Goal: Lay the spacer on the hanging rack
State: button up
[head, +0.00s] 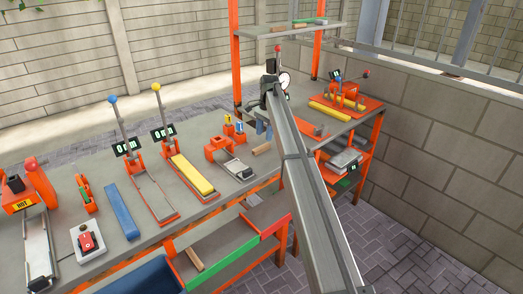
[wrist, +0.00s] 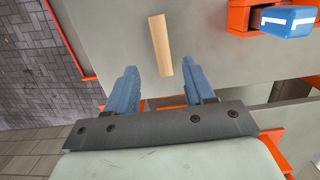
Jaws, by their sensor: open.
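A small tan wooden block, which looks like the spacer (head: 262,149), lies on the grey workbench. In the wrist view the block (wrist: 160,45) stands lengthwise ahead of my gripper, its near end close to the gap between the blue fingers. My gripper (wrist: 163,76) is open with nothing between its fingers. In the head view my gripper (head: 263,127) is over the bench beside the block, partly hidden by my arm. A raised grey shelf on orange posts, probably the hanging rack (head: 270,34), stands at the back with a few small pieces on it.
An orange clamp device (head: 218,148) stands left of the block. Lever presses, one with a yellow bar (head: 192,175), and a blue bar (head: 122,213) are farther left. Another tan piece (head: 194,258) lies in a lower tray. A block wall (head: 440,160) bounds the right side.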

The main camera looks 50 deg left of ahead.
aim_at(262, 147)
jog(key=shift+s+a+f, duration=0.1)
jog(key=shift+s+f, duration=0.1)
jog(key=shift+f, duration=0.85)
jog(key=shift+s+a+f, duration=0.1)
jog(key=shift+s+f, duration=0.05)
jog(key=shift+f, duration=0.9)
jog(key=shift+s+f, duration=0.2)
jog(key=shift+f, duration=0.85)
grip_shut()
